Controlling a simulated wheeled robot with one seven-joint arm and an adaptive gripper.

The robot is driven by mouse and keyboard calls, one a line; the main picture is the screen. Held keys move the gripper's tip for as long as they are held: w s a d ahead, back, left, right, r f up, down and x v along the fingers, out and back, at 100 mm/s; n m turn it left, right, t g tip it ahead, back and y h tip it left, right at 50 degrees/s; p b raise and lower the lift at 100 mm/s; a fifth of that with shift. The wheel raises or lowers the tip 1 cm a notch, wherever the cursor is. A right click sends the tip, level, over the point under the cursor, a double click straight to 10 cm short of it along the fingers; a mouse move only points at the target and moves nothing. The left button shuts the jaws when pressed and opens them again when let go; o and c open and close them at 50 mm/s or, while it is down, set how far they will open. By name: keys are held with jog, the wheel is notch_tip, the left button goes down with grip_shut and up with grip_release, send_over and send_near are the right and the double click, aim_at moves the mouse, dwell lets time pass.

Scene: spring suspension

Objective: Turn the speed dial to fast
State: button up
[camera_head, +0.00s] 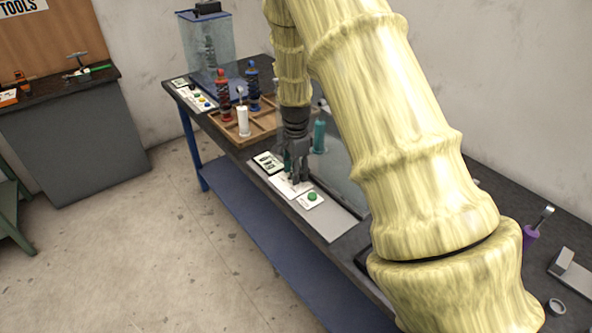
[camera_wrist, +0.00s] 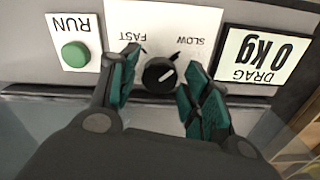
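The white line slants toward the upper right, the SLOW side. My gripper (camera_wrist: 160,64) is open, with one teal-padded finger on each side of the dial. A gap shows on both sides, so I see no contact. In the head view my gripper (camera_head: 297,178) is over the control panel (camera_head: 328,217) and hides the dial.
A green RUN button (camera_wrist: 75,54) is close to the left finger; the 0 kg DRAG display (camera_wrist: 259,58) is to the right. In the head view, a wooden tray (camera_head: 262,136) holds red (camera_head: 223,98) and blue (camera_head: 253,88) spring shocks behind the panel.

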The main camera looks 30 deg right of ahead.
jog(key=c, duration=0.7)
jog(key=shift+o, duration=0.2)
jog(key=shift+n, duration=0.3)
jog(key=n+p, duration=0.1)
jog(key=n, duration=0.1)
jog(key=shift+r+n, duration=0.1)
jog(key=shift+n, duration=0.3)
jog(key=n+p, duration=0.1)
jog(key=n, duration=0.2)
jog(key=shift+n, duration=0.4)
jog(key=n+p, duration=0.1)
jog(key=n, duration=0.9)
jog(key=shift+p, duration=0.4)
jog(key=shift+n, duration=0.4)
